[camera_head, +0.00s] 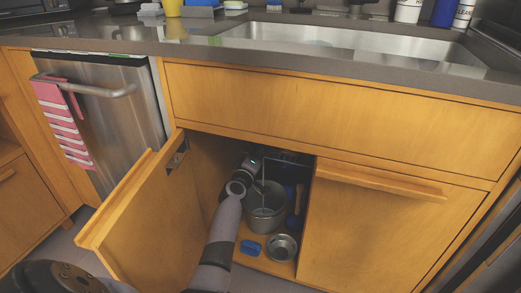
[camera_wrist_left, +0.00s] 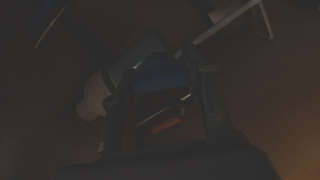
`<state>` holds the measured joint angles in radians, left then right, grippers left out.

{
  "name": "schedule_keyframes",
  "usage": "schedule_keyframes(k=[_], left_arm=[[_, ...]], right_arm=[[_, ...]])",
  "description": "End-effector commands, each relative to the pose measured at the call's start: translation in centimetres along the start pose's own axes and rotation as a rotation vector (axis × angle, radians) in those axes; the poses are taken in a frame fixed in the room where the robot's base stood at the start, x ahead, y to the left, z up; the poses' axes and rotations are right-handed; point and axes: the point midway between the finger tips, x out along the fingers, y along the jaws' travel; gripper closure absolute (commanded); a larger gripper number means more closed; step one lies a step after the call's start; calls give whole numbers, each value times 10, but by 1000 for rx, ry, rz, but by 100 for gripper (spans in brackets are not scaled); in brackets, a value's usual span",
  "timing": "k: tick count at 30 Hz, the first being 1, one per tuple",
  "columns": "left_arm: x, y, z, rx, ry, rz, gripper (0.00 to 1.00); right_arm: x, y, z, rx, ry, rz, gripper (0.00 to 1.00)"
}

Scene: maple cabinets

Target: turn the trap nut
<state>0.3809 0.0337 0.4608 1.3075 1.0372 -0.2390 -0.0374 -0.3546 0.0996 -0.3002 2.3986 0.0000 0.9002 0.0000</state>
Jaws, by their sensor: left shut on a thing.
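My left arm reaches through the open cabinet door under the sink, and my left gripper (camera_head: 260,184) is in the dark interior above a grey pot. In the dim left wrist view the two fingers of my left gripper (camera_wrist_left: 163,82) reach up on either side of a dark blue piece, which looks like the trap nut (camera_wrist_left: 158,76). The gripper is shut on it. A pale rounded pipe-like part (camera_wrist_left: 95,95) lies just left of the fingers. The nut cannot be made out in the head view. My right gripper is not in view.
The open door (camera_head: 135,215) stands left of my arm and the closed door (camera_head: 375,230) is on the right. The grey pot (camera_head: 265,218), a small metal bowl (camera_head: 282,247) and a blue sponge-like block (camera_head: 250,248) crowd the cabinet floor. The sink (camera_head: 350,42) is above.

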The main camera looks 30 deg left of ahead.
Motion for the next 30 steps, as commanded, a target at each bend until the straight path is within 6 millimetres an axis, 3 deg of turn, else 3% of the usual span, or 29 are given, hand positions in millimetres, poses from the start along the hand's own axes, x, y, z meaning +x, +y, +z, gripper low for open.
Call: schedule_keyframes(k=[30], left_arm=[[0, -3, 0, -960, 3, 0, 85]], right_arm=[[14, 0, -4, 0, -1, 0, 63]])
